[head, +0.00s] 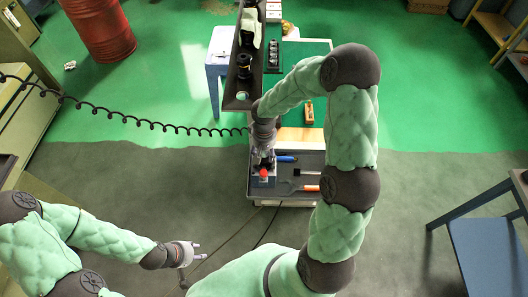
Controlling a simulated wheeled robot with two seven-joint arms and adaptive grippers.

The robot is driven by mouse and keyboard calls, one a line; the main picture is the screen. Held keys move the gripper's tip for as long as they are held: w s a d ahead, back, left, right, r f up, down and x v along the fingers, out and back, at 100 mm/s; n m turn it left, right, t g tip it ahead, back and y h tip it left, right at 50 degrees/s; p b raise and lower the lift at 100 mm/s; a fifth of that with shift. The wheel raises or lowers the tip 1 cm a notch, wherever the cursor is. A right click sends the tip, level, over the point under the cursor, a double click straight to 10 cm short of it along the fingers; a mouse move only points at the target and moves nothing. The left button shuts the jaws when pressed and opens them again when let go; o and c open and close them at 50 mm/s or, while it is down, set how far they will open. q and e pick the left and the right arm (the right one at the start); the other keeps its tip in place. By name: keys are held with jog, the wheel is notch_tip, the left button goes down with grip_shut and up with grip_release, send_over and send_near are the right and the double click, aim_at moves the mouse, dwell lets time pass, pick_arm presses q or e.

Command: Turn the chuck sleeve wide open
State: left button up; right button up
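My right gripper (264,153) reaches down from the bent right arm to the left part of the tooling cart's dark tray (310,160). It is over a small upright device with a red part (263,174) on top of a pale block. The chuck and its sleeve cannot be made out clearly; the gripper covers that spot. Whether the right fingers are closed on anything is too small to tell. My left gripper (197,250) is at the lower left, over bare floor, apart from the cart. Its fingers are spread and empty.
On the tray lie a blue-handled tool (286,158), a black-headed brush-like tool (305,172) and an orange-handled tool (311,188). A dark shelf (240,85) stands behind the gripper. A coiled black cable (150,124) crosses from the left. A blue table (485,255) stands right.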

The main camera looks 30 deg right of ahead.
jog(key=c, duration=0.5)
jog(key=shift+f+n, duration=0.1)
jog(key=shift+n, duration=0.5)
jog(key=n, duration=0.8)
jog(key=shift+s, duration=0.1)
jog(key=shift+n, duration=0.4)
jog(key=o, duration=1.2)
